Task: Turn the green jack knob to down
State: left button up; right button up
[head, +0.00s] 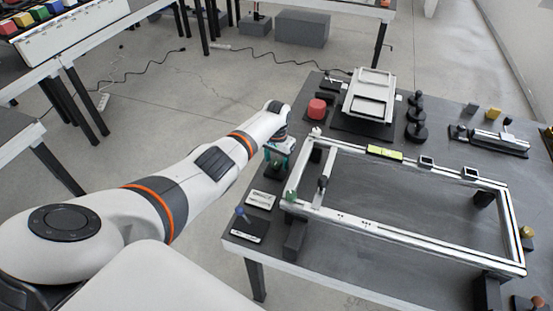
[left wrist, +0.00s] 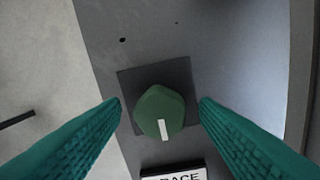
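The green knob (left wrist: 158,108) sits on a dark square base (left wrist: 182,75) in the left wrist view. Its white pointer mark points toward the bottom of that picture, tilted very slightly to the right. My left gripper (left wrist: 160,103) is open, with one teal finger on each side of the knob. Gaps show between the knob and both fingers. In the head view my left gripper (head: 278,155) points down at the near left edge of the dark table (head: 400,222), and mostly hides the knob. My right gripper is not in view.
A blue-topped knob (head: 240,213) stands nearer me. A metal frame (head: 400,239) is close right of the gripper. A red knob (head: 317,108) and a pale tilted stand (head: 370,95) are behind.

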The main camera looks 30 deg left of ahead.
aim_at(276, 162)
pick_arm(q)
notch_tip(276, 162, up, 12)
dwell(0.6)
jog(key=shift+f, duration=0.1)
dwell(0.4)
